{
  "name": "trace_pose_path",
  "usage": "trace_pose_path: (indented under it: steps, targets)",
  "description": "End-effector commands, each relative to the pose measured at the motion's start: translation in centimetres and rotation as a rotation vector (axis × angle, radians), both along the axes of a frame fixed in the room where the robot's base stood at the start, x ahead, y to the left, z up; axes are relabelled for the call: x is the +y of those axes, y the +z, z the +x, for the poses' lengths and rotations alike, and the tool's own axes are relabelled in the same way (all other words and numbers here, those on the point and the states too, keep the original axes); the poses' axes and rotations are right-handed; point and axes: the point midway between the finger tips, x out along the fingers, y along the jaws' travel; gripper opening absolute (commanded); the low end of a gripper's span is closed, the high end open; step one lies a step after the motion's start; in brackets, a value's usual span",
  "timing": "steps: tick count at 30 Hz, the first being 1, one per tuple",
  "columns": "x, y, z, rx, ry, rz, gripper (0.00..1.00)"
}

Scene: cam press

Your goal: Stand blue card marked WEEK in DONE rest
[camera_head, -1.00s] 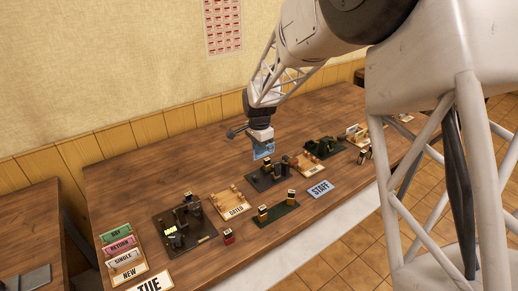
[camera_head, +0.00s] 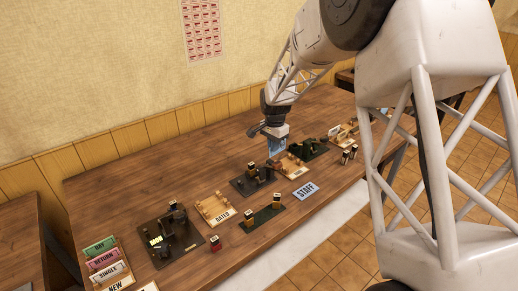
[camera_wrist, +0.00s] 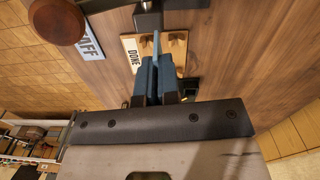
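My gripper (camera_head: 276,134) is shut on a blue card (camera_head: 277,147) and holds it upright, hanging below the fingers. In the wrist view the fingers (camera_wrist: 155,82) grip the card (camera_wrist: 157,45), which shows nearly edge-on. Its marking cannot be read. The DONE rest (camera_head: 300,171) is a light wooden tray with posts and a white label, just right of and below the card in the head view. In the wrist view the DONE rest (camera_wrist: 131,58) lies beyond the fingertips, partly hidden by card and fingers. Whether the card touches it cannot be told.
A dark press (camera_head: 242,184) stands left of the DONE rest, and a dark green device (camera_head: 308,151) right of it. The DATED rest (camera_head: 224,217), a green mat (camera_head: 262,220) and a STAFF card (camera_head: 306,191) lie nearer. A rack of cards (camera_head: 105,262) stands at lower left.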

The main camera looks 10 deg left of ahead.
Motion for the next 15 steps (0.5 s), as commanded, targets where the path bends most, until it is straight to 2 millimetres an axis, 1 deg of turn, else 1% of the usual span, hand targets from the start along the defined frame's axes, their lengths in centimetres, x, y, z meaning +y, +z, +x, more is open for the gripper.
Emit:
trace_pose_path:
  steps: [1, 3, 7, 12, 15]
  targets:
    - [-1.0, -0.1, 0.6, 0.001, 0.002, 0.001, 0.0]
    - [-2.3, -0.2, 1.2, 0.001, 0.003, 0.001, 0.0]
    - [-4.3, -0.8, 1.9, -0.005, -0.027, 0.002, 0.0]
    - [-5.8, -1.3, 2.2, -0.016, -0.082, 0.004, 0.0]
    - [-6.1, -1.5, 2.3, -0.02, -0.098, 0.004, 0.0]
